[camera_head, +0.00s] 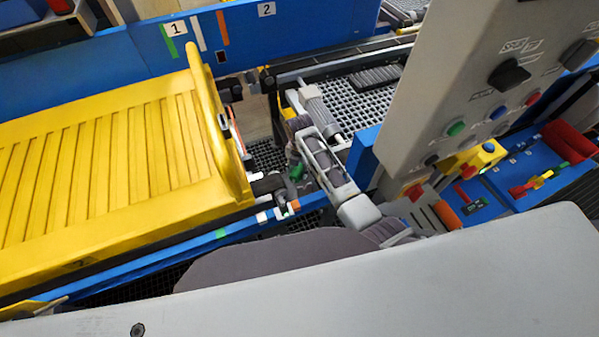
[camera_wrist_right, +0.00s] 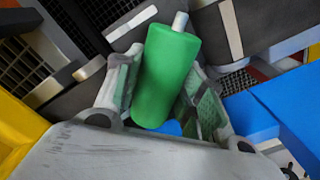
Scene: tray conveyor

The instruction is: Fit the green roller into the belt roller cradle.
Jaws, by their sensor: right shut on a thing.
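The green roller (camera_wrist_right: 165,75) stands between the fingers of my right gripper (camera_wrist_right: 163,68) in the right wrist view, with a pale metal pin at its far end. The gripper is shut on it. In the head view the right gripper (camera_head: 308,150) reaches in over the gap beside the yellow tray, and only a small part of the roller (camera_head: 297,172) shows beside it. I cannot clearly make out the belt roller cradle; grey bars with pale edges (camera_wrist_right: 231,30) lie just past the roller, and I cannot tell whether it touches them. My left gripper is not in view.
A large yellow slatted tray (camera_head: 110,165) with a raised end handle fills the left. A grey control panel (camera_head: 455,85) with knobs and buttons stands close on the right. A blue rail (camera_head: 120,50) runs along the back.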

